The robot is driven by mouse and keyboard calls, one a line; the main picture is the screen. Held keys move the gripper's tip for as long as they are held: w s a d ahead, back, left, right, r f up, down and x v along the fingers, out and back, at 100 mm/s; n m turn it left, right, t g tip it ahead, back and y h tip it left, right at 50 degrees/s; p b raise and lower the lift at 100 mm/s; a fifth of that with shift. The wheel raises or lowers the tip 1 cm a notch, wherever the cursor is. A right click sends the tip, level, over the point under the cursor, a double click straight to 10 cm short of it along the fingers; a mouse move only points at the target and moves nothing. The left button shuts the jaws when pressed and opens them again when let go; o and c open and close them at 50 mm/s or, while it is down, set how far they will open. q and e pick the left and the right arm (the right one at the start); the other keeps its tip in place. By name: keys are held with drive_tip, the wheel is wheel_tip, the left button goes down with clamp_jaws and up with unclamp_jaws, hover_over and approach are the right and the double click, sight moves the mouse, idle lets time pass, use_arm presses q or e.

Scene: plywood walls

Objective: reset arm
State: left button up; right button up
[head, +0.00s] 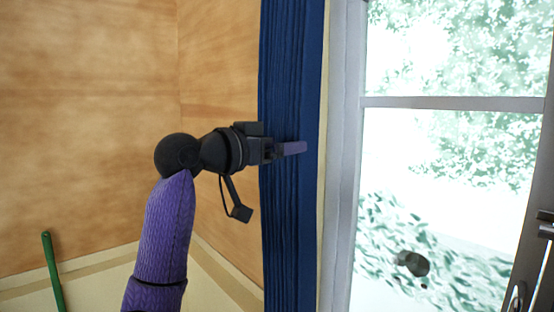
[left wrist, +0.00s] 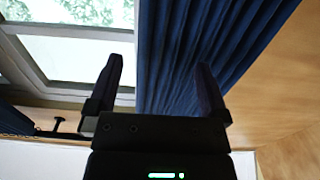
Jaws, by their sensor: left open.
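My left arm (head: 163,235), in a purple sleeve, rises from the bottom of the head view. Its black left gripper (head: 290,148) points right, in front of the blue curtain. In the left wrist view the two fingers of the left gripper (left wrist: 159,88) stand apart with nothing between them. The blue curtain (left wrist: 180,50) hangs beyond the fingers; I cannot tell whether they touch it. My right gripper is not in view.
The blue curtain (head: 284,230) hangs beside a white-framed window (head: 345,130), with bright foliage outside. A dark handle (head: 545,225) is at the right edge. Plywood walls (head: 90,110) fill the left. A green stick (head: 52,270) stands at lower left.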

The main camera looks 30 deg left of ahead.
use_arm(q)
drive_tip(key=shift+s+a, duration=0.1)
drive_tip(key=shift+s, duration=0.3)
